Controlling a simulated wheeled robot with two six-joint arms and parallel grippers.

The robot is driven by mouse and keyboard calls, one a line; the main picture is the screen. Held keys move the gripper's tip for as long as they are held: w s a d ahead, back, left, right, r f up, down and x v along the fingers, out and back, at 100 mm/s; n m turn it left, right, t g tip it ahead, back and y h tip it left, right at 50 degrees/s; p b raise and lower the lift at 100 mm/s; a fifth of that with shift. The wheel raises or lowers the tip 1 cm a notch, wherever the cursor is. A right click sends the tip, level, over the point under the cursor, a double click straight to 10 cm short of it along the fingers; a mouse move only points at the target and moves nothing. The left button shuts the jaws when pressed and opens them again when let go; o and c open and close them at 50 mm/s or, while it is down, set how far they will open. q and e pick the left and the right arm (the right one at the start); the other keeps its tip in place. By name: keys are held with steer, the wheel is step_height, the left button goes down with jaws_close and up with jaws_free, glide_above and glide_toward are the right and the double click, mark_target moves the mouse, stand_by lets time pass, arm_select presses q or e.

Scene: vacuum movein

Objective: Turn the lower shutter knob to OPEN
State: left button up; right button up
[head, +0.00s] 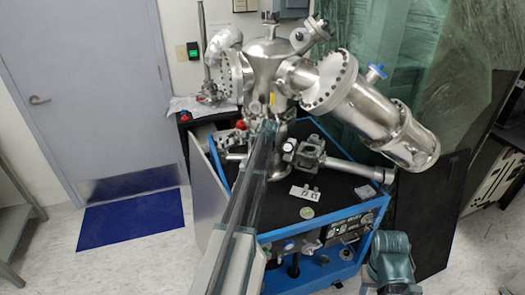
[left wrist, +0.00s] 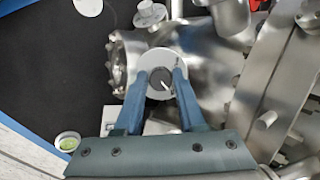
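A round dark grey knob (left wrist: 160,80) with a short white pointer mark sits on a pale round plate in the left wrist view. The pointer slants toward the lower right. The two blue fingers of my left gripper (left wrist: 161,88) lie on either side of the knob, close against its edges, with no clear gap. In the head view my left gripper (head: 268,127) reaches into the steel vacuum chamber assembly (head: 268,75), and the arm hides the knob. No OPEN lettering is readable. My right gripper (head: 392,270) is low at the right, its fingertips unclear.
A blue-framed cart (head: 345,210) with a black top carries the chamber. A green-topped round piece (head: 306,212) and a white label plate (head: 305,192) lie on it. A large steel cylinder (head: 375,115) juts right. A blue mat (head: 130,217) lies on open floor at left.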

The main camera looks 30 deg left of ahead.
arm_select(q)
steer(key=o, duration=0.4)
steer(key=shift+r, duration=0.1)
steer(key=p+v, duration=1.1)
steer(key=v, duration=0.2)
steer(key=shift+s+d+r, duration=0.1)
steer(key=shift+s+r, duration=0.15)
steer(key=shift+r, duration=0.05)
steer(key=shift+f, duration=0.1)
steer(key=s+d+f+n+g+h+b, duration=0.1)
steer(key=s+d+f, duration=0.15)
steer(key=d, duration=0.45)
steer(key=s+d+f+n+h+b, duration=0.15)
steer(key=s+d, duration=0.25)
steer(key=d, duration=0.4)
steer(key=s+d+f+n+g+b, duration=0.1)
steer(key=s+d+f, duration=0.1)
steer(key=s+d, duration=0.6)
steer(key=s+d+f+n+g+b, duration=0.2)
steer(key=s+d+f, duration=0.1)
steer(key=s+d, duration=0.4)
steer(key=s+d+f+n+g+b, duration=0.1)
steer(key=s+d+f+n+b, duration=0.1)
steer(key=s+d, duration=0.6)
steer(key=shift+s+d+f+g+h, duration=0.15)
steer(key=shift+s+f+h, duration=0.05)
steer(key=shift+s, duration=0.5)
steer(key=shift+s+d+f+g+h, duration=0.15)
steer(key=shift+s+f, duration=0.05)
steer(key=shift+s, duration=0.55)
